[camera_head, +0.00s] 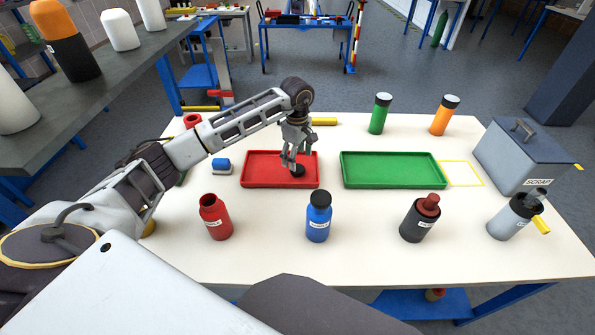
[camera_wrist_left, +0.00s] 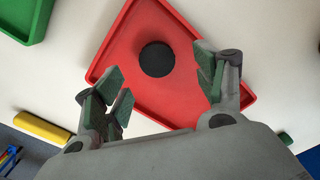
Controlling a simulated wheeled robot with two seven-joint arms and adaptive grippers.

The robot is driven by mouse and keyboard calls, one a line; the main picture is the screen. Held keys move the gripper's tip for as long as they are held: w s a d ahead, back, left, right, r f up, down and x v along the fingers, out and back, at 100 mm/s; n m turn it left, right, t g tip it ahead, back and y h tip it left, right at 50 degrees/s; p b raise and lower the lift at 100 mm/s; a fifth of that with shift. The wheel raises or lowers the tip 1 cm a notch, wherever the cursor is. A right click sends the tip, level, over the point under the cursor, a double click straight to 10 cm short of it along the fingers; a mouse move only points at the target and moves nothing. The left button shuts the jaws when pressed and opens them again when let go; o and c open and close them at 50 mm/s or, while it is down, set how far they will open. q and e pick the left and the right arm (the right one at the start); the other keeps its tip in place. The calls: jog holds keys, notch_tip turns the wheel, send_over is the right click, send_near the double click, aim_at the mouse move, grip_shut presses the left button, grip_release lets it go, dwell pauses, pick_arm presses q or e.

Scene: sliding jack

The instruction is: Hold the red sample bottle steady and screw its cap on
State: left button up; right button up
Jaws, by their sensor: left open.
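The red sample bottle (camera_head: 215,217) stands upright and without a cap at the front left of the table. A round black cap (camera_head: 298,170) lies in the red tray (camera_head: 250,183); it also shows in the left wrist view (camera_wrist_left: 157,59). My left gripper (camera_head: 292,163) is over the red tray, right by the cap. In the left wrist view its green-padded fingers (camera_wrist_left: 165,85) are spread apart, with nothing between the pads. The cap lies ahead of the fingertips in that view. My right gripper is not in view.
A blue bottle (camera_head: 318,216), a black bottle with a red top (camera_head: 420,219) and a grey bottle (camera_head: 513,216) stand along the front. A green tray (camera_head: 392,170) is beside the red one. Green (camera_head: 379,114) and orange (camera_head: 444,116) bottles stand behind. A scrap bin (camera_head: 524,155) is at right.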

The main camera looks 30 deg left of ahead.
aim_at(297, 171)
pick_arm(q)
jog(key=shift+f, duration=0.2)
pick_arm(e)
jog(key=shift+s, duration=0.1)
pick_arm(q)
jog(key=shift+w+f, duration=0.15)
jog(key=shift+f, duration=1.15)
jog(key=shift+w+f, duration=0.1)
jog(key=shift+f, duration=1.15)
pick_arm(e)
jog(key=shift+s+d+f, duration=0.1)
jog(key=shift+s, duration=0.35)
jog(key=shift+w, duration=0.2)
pick_arm(q)
jog(key=shift+c, duration=0.7)
jog(key=c, duration=0.7)
jog(key=shift+c, duration=0.2)
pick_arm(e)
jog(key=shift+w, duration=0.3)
